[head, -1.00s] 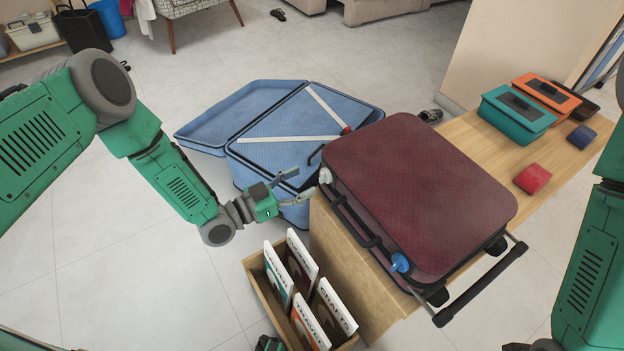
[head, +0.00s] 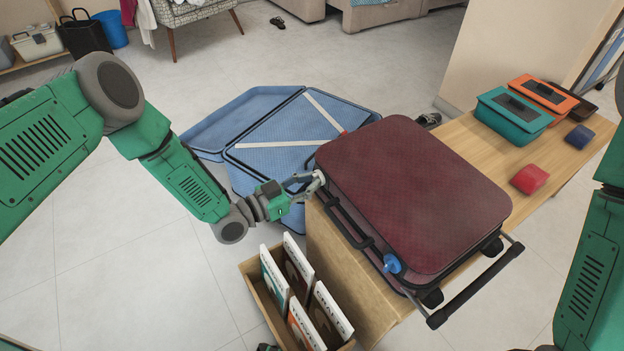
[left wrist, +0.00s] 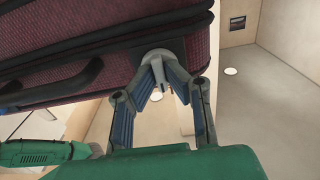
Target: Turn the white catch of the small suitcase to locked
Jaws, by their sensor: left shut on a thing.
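The maroon suitcase (head: 415,195) lies flat and closed on the wooden bench. Its white catch (head: 321,176) sits at the left end of its front side, beside the dark handle (head: 348,222). A blue catch (head: 392,263) is at the other end of that side. My left gripper (head: 312,183) is at the white catch, its fingers shut on it. In the left wrist view the fingers (left wrist: 160,80) meet at the pale catch (left wrist: 158,56) on the suitcase's edge and partly hide it. My right arm shows at the right edge; its gripper is out of view.
A larger blue suitcase (head: 272,150) lies open on the floor behind my left gripper. A box with several books (head: 256,292) stands in front of the bench (head: 462,138). Teal and orange cases (head: 512,120) and red and blue small items lie at the bench's right.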

